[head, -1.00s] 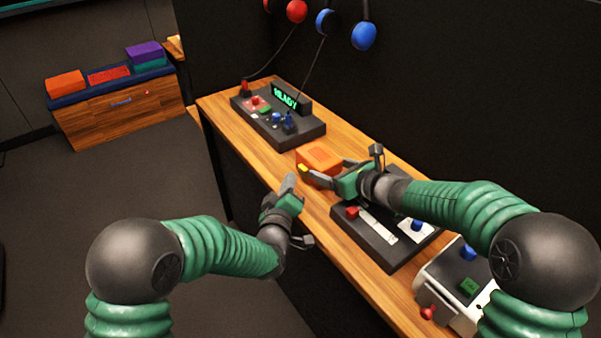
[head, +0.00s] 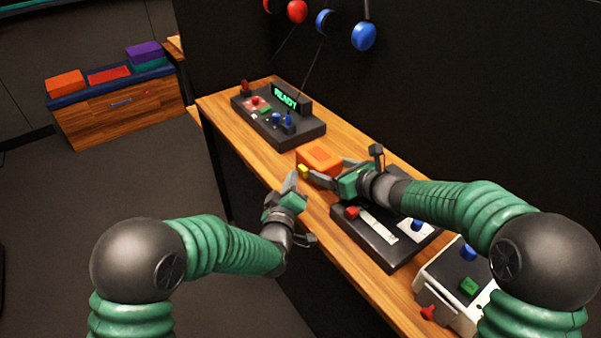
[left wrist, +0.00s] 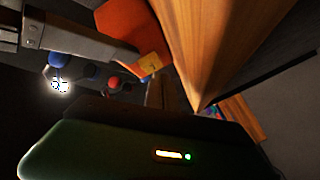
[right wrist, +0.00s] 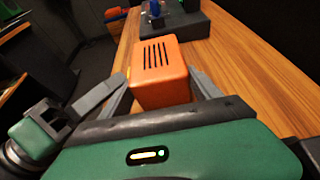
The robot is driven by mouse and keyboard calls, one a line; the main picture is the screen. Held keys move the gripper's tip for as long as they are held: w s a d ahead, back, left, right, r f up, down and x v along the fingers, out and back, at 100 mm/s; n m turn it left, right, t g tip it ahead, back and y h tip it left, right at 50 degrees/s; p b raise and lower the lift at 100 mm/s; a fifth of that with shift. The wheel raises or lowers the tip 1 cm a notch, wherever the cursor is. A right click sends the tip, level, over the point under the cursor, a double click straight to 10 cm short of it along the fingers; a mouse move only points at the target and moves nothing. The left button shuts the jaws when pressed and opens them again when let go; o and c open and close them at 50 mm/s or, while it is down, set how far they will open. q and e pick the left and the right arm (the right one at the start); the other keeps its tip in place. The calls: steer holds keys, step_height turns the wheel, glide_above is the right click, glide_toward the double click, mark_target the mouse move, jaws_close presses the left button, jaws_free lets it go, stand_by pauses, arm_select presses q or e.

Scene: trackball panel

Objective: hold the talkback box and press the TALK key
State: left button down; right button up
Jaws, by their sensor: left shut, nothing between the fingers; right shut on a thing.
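The talkback box is an orange box with dark slots on top; it stands on the wooden bench in the head view (head: 321,156) and the right wrist view (right wrist: 162,62). A yellow key, which I take for the TALK key (head: 303,171), sticks out of its left side and also shows in the left wrist view (left wrist: 150,64). My right gripper (head: 325,174) is shut on the box, one finger on each side. My left gripper (head: 291,182) is shut and empty, just off the bench's front edge, its tip close to the yellow key. I cannot tell whether it touches the key.
A dark panel (head: 262,128) with a green READY display (head: 286,98) stands behind the box. A dark slider panel (head: 365,245) and a white-sided box (head: 428,293) stand nearer me. Headsets (head: 363,37) hang on the dark wall.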

arm_select(q)
steer(key=shift+w+d, duration=0.2)
steer(key=shift+d, duration=0.15)
stand_by(0.3)
steer(key=shift+d+r, duration=0.15)
steer(key=shift+r, duration=0.15)
arm_select(e)
steer(key=shift+s+a+r, duration=0.15)
steer(key=shift+a+r, duration=0.05)
steer(key=shift+a, duration=0.15)
arm_select(q)
steer(key=shift+s+a+f, duration=0.2)
steer(key=shift+a+f, duration=0.05)
steer(key=shift+a, duration=0.05)
arm_select(e)
steer(key=shift+w+d+f, duration=0.2)
steer(key=shift+w+d, duration=0.05)
steer(key=shift+d, duration=0.2)
arm_select(q)
steer(key=shift+a, duration=0.2)
arm_select(e)
steer(key=shift+a, duration=0.1)
